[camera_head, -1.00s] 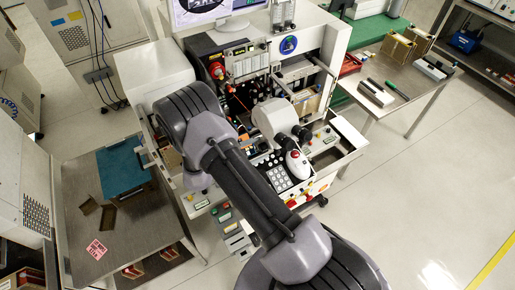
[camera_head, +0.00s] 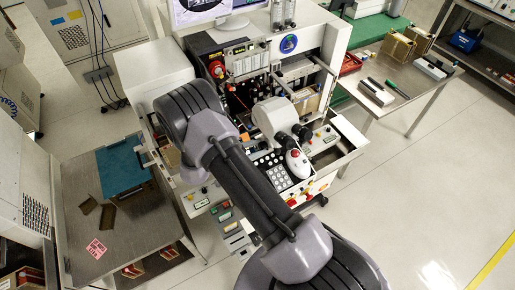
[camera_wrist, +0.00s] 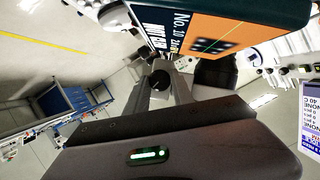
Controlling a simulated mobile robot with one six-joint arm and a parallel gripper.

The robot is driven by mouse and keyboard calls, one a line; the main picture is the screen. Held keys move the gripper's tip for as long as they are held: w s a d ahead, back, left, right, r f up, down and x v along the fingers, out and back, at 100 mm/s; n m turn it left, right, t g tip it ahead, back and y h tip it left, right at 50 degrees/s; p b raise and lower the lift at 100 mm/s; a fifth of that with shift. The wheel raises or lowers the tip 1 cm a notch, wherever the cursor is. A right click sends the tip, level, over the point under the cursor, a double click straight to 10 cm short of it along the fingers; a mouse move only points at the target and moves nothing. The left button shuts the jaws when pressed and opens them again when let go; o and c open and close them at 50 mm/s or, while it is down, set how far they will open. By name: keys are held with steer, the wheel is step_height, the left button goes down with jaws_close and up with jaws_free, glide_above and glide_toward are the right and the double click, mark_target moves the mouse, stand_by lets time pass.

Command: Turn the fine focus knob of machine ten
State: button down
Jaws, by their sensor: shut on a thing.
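Machine ten is the white bench machine (camera_head: 318,40) in the middle of the head view. Its dark panel with an orange plate, labelled "No. 10" (camera_wrist: 182,24), hangs upside down across the top of the wrist view. My gripper (camera_wrist: 163,84) reaches up from the bottom of the wrist view. Its two grey fingers are closed around a small dark round knob (camera_wrist: 161,80), which fits the fine focus knob. The fingers hide the knob's sides, so its turn angle cannot be told. In the head view my arm hides the gripper and knob.
The white microscope head (camera_head: 272,116), a keypad (camera_head: 281,178) and a white mouse-like control (camera_head: 297,162) lie close right of my arm. A monitor (camera_head: 205,10) stands behind. A side table (camera_head: 130,215) is at left, and a tool bench (camera_head: 425,85) at right.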

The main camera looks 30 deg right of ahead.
steer(key=n+g+b, duration=0.1)
steer(key=n+g, duration=0.2)
steer(key=n, duration=0.1)
steer(key=shift+w, duration=0.2)
stand_by(0.6)
steer(key=c, duration=1.1)
jaws_free()
steer(key=b+v, duration=0.1)
steer(key=v, duration=1.6)
steer(key=shift+a+b, duration=0.25)
steer(key=shift+b, duration=0.05)
steer(key=shift+r, duration=0.1)
steer(key=shift+c, duration=0.2)
